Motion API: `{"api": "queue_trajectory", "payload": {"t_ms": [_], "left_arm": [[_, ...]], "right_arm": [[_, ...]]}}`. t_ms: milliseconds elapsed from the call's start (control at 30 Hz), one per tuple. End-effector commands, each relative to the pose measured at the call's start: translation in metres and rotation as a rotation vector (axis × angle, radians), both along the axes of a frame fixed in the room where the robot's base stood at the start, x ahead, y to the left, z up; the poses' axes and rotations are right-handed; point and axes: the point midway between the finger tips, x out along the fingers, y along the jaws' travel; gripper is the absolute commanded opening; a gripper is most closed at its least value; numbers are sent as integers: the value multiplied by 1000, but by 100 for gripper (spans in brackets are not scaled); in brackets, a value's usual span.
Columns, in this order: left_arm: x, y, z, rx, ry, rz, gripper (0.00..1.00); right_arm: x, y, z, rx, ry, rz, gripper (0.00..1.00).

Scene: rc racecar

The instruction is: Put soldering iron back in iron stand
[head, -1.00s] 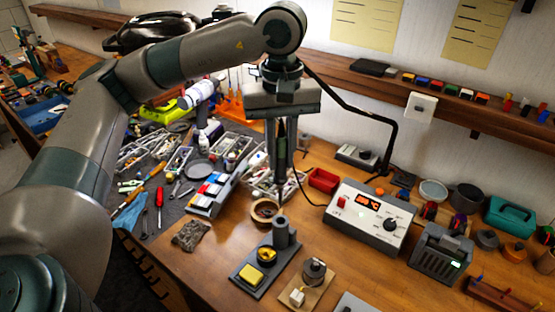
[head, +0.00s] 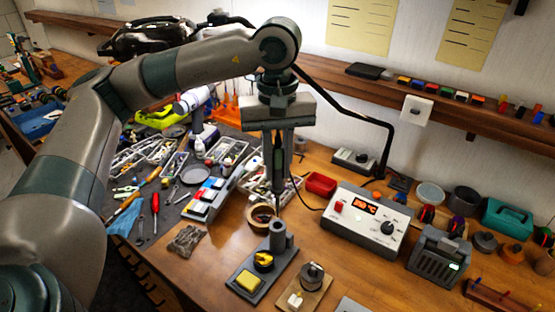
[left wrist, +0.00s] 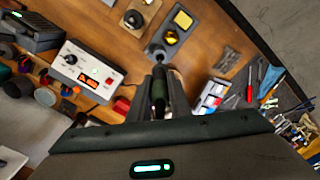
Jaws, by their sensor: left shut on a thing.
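My left gripper (head: 277,178) points straight down and is shut on the soldering iron (left wrist: 159,88), whose dark handle shows between the fingers in the left wrist view. In the head view the fingers mostly hide the iron (head: 277,160). Its thin tip points down, above and behind the iron stand. The iron stand (head: 277,238) has a grey upright tube on a dark base with a brass-coloured coil and a yellow sponge. In the left wrist view the stand's tube (left wrist: 157,51) lies just beyond the fingertips. The iron appears apart from the tube. My right gripper is out of view.
A soldering station (head: 367,219) with a lit display stands to the right, its black cable running to the iron. A tape roll (head: 261,217) lies close behind the stand. A red tray (head: 320,184) and a small knobbed device (head: 310,279) are nearby. The front wood is mostly clear.

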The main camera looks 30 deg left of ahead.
Motion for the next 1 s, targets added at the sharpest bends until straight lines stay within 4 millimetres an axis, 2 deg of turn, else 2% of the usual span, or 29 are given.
{"api": "queue_trajectory", "payload": {"t_ms": [300,1000], "left_arm": [[0,0,-19,-1,1,1,0],[0,0,-21,-1,1,1,0]], "right_arm": [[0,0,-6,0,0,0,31],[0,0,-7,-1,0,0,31]]}}
